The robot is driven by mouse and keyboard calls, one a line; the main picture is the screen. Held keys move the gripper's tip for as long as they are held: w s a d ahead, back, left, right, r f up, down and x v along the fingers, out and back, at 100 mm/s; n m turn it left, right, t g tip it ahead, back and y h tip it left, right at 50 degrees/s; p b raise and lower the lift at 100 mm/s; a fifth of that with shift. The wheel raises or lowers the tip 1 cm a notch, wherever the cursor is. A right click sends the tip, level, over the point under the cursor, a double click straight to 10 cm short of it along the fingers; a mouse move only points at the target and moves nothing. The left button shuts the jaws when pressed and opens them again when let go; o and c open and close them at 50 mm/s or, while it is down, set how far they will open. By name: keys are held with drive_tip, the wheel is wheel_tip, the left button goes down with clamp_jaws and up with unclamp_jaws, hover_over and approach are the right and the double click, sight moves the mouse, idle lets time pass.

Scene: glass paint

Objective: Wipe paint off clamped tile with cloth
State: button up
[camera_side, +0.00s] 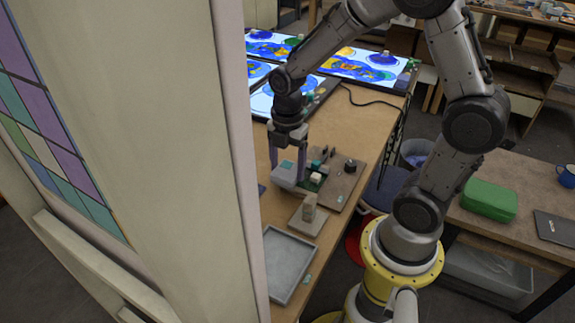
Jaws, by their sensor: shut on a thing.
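My gripper (288,170) points down over the left part of a brown board on the wooden bench. Its two fingers stand well apart, with a pale grey piece with a teal top (286,174) between them. I take this piece to be the cloth, but it is too small to be sure. Just right of it is a small dark green piece (312,183) with whitish blocks on it, on the board (338,190). It looks like the clamped tile. I cannot tell whether the cloth touches it, and no paint can be made out.
A small stand with a beige block (309,206) and a grey tray (286,262) lie nearer on the bench. A black round knob (350,166) is on the board. Lit panels with coloured glass (365,66) fill the far end. A pale post blocks the left.

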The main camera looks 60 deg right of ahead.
drive_tip(key=shift+f, duration=0.5)
idle(0.5)
drive_tip(key=shift+d, duration=0.1)
drive_tip(key=shift+d, duration=0.75)
drive_tip(key=shift+a, duration=0.2)
drive_tip(key=shift+a, duration=0.6)
